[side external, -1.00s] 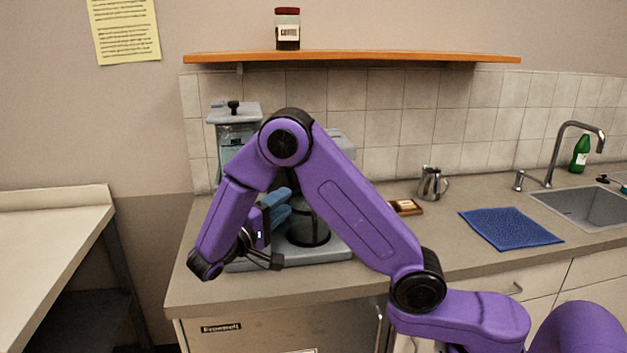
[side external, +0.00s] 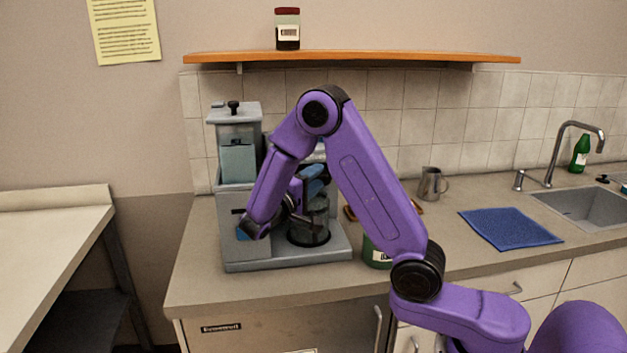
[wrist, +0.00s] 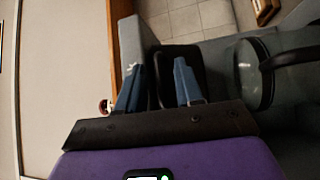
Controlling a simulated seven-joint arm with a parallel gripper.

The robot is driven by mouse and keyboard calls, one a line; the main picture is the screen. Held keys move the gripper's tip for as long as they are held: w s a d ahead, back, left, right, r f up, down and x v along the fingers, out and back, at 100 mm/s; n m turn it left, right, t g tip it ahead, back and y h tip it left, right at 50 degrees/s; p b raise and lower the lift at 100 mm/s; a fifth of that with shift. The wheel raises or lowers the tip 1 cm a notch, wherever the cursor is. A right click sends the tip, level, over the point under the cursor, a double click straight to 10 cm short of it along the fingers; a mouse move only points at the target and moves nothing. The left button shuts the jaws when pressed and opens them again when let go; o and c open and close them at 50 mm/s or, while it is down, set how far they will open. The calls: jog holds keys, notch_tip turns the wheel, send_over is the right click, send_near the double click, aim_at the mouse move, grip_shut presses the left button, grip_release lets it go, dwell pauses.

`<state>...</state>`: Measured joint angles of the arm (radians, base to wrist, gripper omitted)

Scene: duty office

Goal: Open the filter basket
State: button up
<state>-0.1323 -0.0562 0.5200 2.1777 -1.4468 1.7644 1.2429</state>
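The grey coffee machine (side external: 236,210) stands on the counter, partly hidden behind my arm. Its glass carafe (side external: 309,228) sits on the base plate and also shows at right in the wrist view (wrist: 254,78). My gripper (side external: 318,178) is in front of the machine, above the carafe. In the wrist view my gripper (wrist: 158,75) has its two blue fingers clearly apart. A black part (wrist: 180,53), probably the filter basket, lies behind and between the fingers; contact cannot be told. My arm hides most of the basket area in the side view.
A green can (side external: 377,252) stands right of the machine, partly behind my arm. A metal pitcher (side external: 430,184), a blue mat (side external: 510,228) and the sink (side external: 588,207) lie farther right. An orange shelf (side external: 350,57) with a coffee jar (side external: 287,30) hangs above.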

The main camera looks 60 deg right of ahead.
grip_shut()
jog(key=s+a, duration=1)
grip_release()
jog(key=shift+a, duration=0.1)
jog(key=a+f, duration=0.2)
jog(key=a, duration=1.5)
